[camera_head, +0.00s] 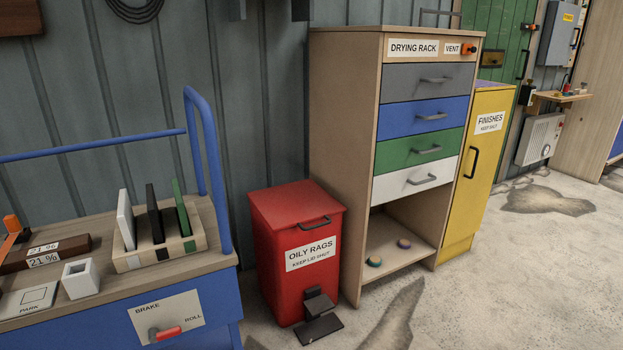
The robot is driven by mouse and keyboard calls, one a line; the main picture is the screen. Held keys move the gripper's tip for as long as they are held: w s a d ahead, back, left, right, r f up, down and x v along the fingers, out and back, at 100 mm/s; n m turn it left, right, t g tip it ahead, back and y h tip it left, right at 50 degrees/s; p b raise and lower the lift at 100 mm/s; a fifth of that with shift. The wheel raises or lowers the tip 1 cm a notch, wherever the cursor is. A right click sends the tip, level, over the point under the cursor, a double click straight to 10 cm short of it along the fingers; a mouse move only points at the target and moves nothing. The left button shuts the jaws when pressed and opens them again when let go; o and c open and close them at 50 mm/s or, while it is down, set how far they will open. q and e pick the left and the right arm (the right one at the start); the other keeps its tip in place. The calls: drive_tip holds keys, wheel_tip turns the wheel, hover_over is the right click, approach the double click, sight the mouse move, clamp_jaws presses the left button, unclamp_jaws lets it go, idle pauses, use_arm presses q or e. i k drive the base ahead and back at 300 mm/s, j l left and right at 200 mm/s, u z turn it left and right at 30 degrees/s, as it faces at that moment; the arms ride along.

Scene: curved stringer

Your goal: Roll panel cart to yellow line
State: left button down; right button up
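A blue cart (222,300) with a wooden top and blue tube rail (205,140) stands at the left, cut off by the frame edge. I cannot tell for sure that it is the panel cart. Its front plate (180,305) reads BRAKE and ROLL. A lever with a red grip (168,332) on that plate points right, toward the ROLL side. A wooden rack (160,256) on top holds upright white (126,220), black (154,214) and green (181,208) panels. No yellow line shows on the visible floor. Neither gripper is in view.
A red OILY RAGS bin (285,225) with a pedal stands just right of the cart. Beyond it are the drying rack cabinet (340,150) and a yellow FINISHES cabinet (485,150). The stained concrete floor (500,290) at the right is open.

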sight(109, 297)
drive_tip(key=k+j+u, duration=0.1)
drive_tip(key=u, duration=1.45)
